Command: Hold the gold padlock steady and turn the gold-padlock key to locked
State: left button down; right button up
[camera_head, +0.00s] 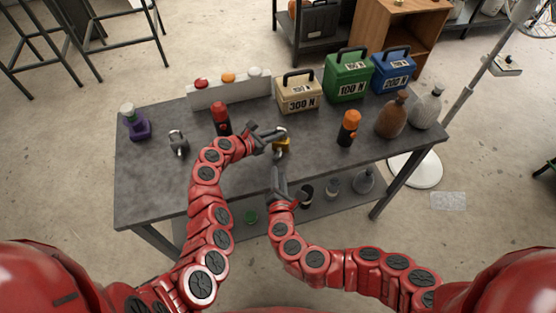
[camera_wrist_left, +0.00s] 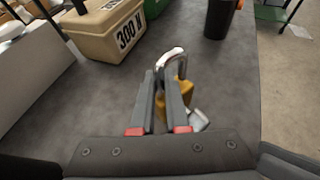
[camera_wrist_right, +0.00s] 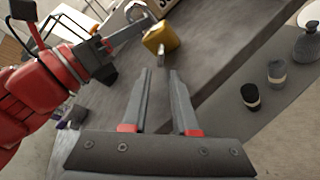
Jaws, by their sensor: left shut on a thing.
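The gold padlock (camera_head: 282,145) is held just above the table's front part by my left gripper (camera_head: 272,131). Its body (camera_wrist_left: 180,100) and silver shackle (camera_wrist_left: 173,57) show in the left wrist view. My left gripper is shut on it, with its fingers hiding part of the body. The silver key (camera_wrist_right: 163,71) sticks out of the padlock body (camera_wrist_right: 161,37) towards my right gripper. My right gripper (camera_head: 277,173) is open and empty, short of the padlock. In the right wrist view, the key appears between its fingertips; whether they straddle it I cannot tell.
A silver padlock (camera_head: 179,143) and a purple object (camera_head: 137,126) stand at the left of the grey table (camera_head: 152,184). A red-capped bottle (camera_head: 221,119) is behind my left arm. Weight boxes (camera_head: 298,95) line the back. An orange-capped bottle (camera_head: 348,128) stands right of the padlock.

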aim_at(278, 158)
jog(key=x, duration=0.7)
jog(key=shift+w+f, duration=0.1)
jog(key=shift+w, duration=0.15)
grip_shut()
